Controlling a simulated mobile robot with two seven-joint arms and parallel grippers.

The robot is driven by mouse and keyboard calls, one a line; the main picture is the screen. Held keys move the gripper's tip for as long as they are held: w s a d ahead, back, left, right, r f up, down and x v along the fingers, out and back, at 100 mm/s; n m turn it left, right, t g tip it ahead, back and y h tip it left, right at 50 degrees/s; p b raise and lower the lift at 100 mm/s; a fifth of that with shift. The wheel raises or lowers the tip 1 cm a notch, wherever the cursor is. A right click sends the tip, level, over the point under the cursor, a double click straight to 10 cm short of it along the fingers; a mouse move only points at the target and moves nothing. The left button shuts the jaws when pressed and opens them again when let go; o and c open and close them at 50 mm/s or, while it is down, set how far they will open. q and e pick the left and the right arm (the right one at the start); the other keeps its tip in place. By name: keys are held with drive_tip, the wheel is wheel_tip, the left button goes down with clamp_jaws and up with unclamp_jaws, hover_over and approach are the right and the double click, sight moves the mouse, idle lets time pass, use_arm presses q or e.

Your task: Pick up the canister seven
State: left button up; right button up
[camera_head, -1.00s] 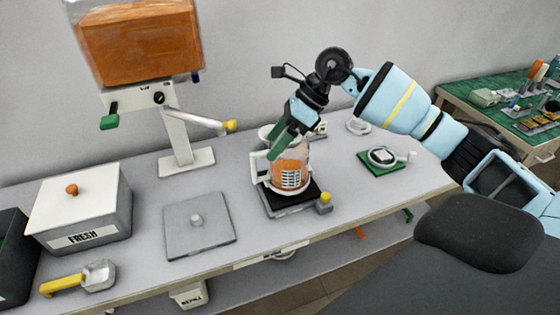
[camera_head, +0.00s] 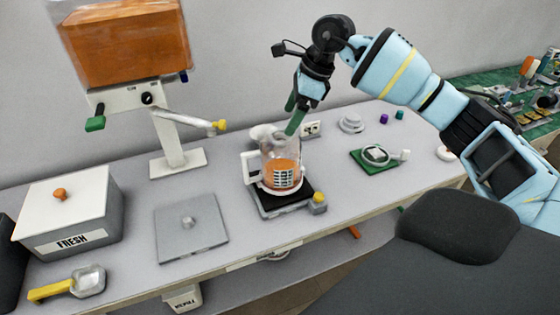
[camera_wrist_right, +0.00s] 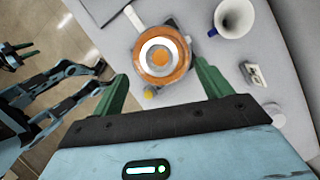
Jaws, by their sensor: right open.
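A clear canister (camera_head: 283,172) with orange contents, a white handle and a dark-lined label stands upright on a black-topped scale (camera_head: 285,204). I cannot read a number on it. My right gripper (camera_head: 294,120) points down with its green fingers at the canister's rim; the head view does not show clearly whether they touch it. In the right wrist view the right gripper (camera_wrist_right: 163,82) is open, with its fingers spread wide. The canister's round top (camera_wrist_right: 163,55) lies between and ahead of the fingertips, with nothing held.
A dispenser stand (camera_head: 178,160) with an orange tank (camera_head: 120,42) is behind left. A grey plate (camera_head: 190,228), a FRESH box (camera_head: 68,212) and a yellow-handled scoop (camera_head: 68,284) are left. A white cup (camera_wrist_right: 234,17) is close behind the canister. A green pad (camera_head: 376,160) is right.

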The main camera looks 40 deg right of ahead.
drive_tip(key=x, duration=0.4)
drive_tip(key=shift+a+f, duration=0.1)
drive_tip(key=shift+a+f+p, duration=0.1)
drive_tip(key=shift+f+p, duration=0.2)
drive_tip(key=shift+f, duration=0.15)
drive_tip(key=shift+w+r, duration=0.1)
drive_tip(key=c, duration=1.5)
drive_tip(key=shift+r, duration=0.1)
